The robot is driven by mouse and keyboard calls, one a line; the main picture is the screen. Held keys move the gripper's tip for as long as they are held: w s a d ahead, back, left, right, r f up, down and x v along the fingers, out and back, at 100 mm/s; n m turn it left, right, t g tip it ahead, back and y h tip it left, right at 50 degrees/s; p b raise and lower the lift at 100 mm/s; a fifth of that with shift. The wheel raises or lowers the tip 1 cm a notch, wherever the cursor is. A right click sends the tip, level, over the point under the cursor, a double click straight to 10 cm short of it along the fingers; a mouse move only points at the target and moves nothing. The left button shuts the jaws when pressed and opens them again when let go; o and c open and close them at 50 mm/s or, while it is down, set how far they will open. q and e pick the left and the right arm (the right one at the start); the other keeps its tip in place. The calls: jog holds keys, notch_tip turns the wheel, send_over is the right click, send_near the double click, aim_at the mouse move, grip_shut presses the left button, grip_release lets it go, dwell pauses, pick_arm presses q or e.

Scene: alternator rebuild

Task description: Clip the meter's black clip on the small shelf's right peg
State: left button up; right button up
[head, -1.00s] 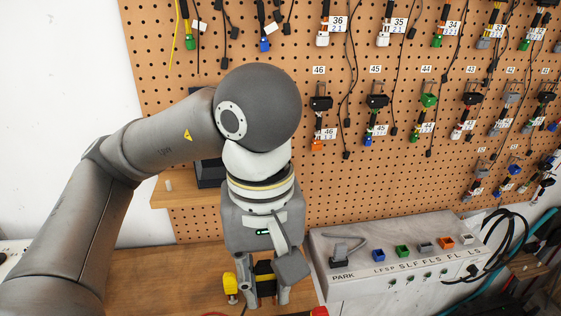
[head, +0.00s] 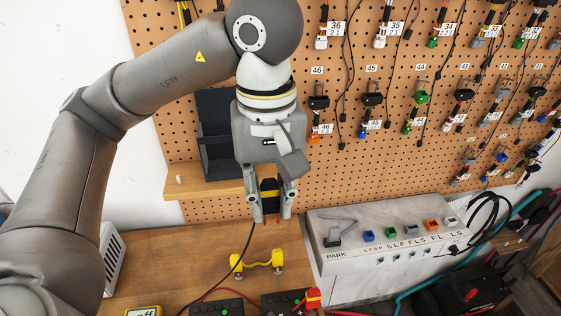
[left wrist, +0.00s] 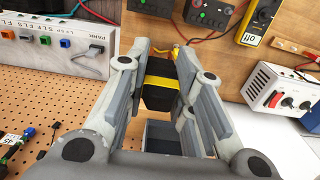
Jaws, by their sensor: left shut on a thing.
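My left gripper (head: 271,207) is shut on the black clip (head: 269,189), a black block with a yellow band, and holds it pointing down. A black cable hangs from the clip. The clip also shows between the fingers in the left wrist view (left wrist: 160,97). The small wooden shelf (head: 205,188) is fixed to the pegboard, just left of and behind the gripper. Its left peg (head: 179,180) is a short white stub. The right peg is hidden, seemingly behind my gripper. The meter (head: 143,312), yellow with "off" on its display, is cut by the bottom edge. My right gripper is out of view.
A dark holder (head: 216,130) stands on the shelf. A yellow piece with two knobs (head: 257,262) lies on the wooden bench (head: 180,245). A grey PARK panel (head: 390,240) is to the right. Black boxes (head: 217,307) with red leads are at the front.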

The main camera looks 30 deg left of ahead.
pick_arm(q)
jog(key=w+a+p, duration=0.3)
jog(key=w+a, duration=0.1)
jog(key=w, duration=0.6)
jog(key=w+a+p, duration=0.2)
jog(key=w+a, duration=0.3)
jog(key=w, duration=0.5)
notch_tip(320, 180, down, 4)
jog(key=b, duration=0.3)
jog(key=shift+s+d+f, duration=0.1)
jog(key=shift+s+f, duration=0.05)
jog(key=shift+f+b, duration=0.3)
jog(key=shift+f, duration=0.2)
jog(key=shift+f, duration=0.1)
jog(key=shift+f+b, duration=0.8)
jog(key=shift+f, duration=0.3)
jog(key=o, duration=0.8)
